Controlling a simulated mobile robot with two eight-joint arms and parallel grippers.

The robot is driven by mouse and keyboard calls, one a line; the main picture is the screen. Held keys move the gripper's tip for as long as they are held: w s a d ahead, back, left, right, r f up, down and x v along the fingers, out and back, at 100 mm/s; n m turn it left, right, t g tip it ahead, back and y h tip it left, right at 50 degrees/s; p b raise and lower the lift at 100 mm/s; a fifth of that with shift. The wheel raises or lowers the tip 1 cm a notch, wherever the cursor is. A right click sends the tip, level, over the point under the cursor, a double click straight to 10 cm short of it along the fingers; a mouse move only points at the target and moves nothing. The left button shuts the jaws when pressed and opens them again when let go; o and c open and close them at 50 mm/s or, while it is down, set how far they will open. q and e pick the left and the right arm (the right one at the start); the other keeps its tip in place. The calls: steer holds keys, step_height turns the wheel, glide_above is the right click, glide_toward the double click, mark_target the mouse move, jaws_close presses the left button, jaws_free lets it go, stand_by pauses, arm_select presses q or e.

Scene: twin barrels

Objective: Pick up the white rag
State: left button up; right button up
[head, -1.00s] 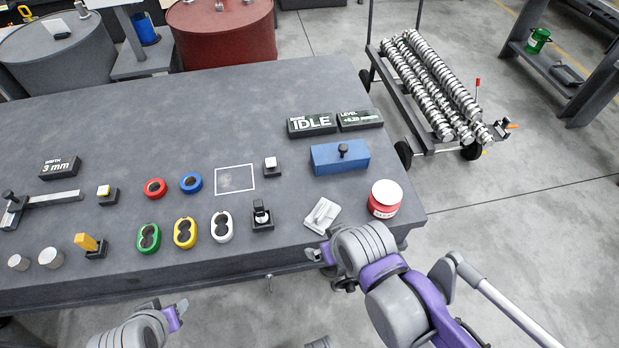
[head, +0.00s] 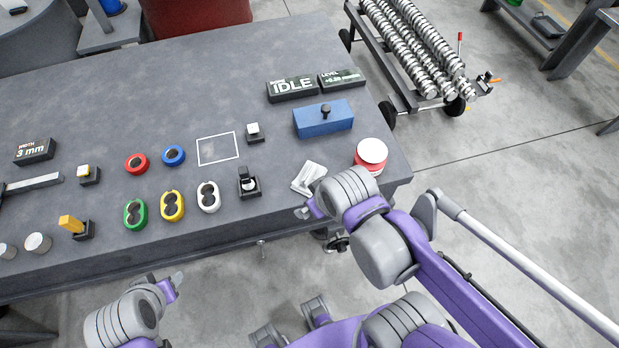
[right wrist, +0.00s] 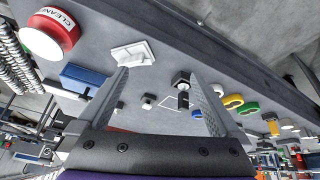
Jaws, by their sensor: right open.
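The white rag (head: 309,178) lies folded on the grey table near its front right edge. It also shows in the right wrist view (right wrist: 133,53), just beyond the tip of one finger. My right gripper (right wrist: 165,75) is open and empty, with its fingers spread. In the head view my right gripper (head: 304,210) is at the table's front edge, just in front of the rag, partly hidden by its own wrist. My left gripper (head: 174,283) is off the table's front edge at lower left, far from the rag; its jaw opening is too small to make out.
A red tin with a white lid (head: 371,154) stands right of the rag. A black switch block (head: 248,182) stands to its left, and a blue block (head: 323,119) behind it. Several coloured rings and the grey table (head: 130,85) extend left. A cart with metal shafts (head: 405,45) stands beyond.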

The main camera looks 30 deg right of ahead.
steer(key=w+d+f+n+g+b, duration=0.1)
steer(key=w+d+n+g+b, duration=0.1)
steer(key=w+n+b, duration=0.6)
steer(key=n+g+b, duration=0.1)
steer(key=n+g, duration=0.2)
steer(key=n, duration=1)
glide_toward(309, 172)
steer(key=shift+s+a, duration=0.3)
steer(key=shift+s, duration=0.05)
steer(key=shift+w+d+f+n, duration=0.15)
steer(key=shift+w+f+n, duration=0.1)
steer(key=shift+n, duration=0.25)
steer(key=shift+w+d+f, duration=0.1)
steer(key=shift+n, duration=0.3)
step_height(309, 172, down, 10)
steer(key=b, duration=0.2)
steer(key=shift+d+f+b, duration=0.1)
steer(key=shift+f+b, duration=0.15)
steer(key=shift+b, duration=0.05)
steer(key=c, duration=1.3)
steer(key=shift+o, duration=0.2)
step_height(309, 172, up, 10)
steer(key=shift+r+p, duration=0.1)
steer(key=shift+p, duration=0.95)
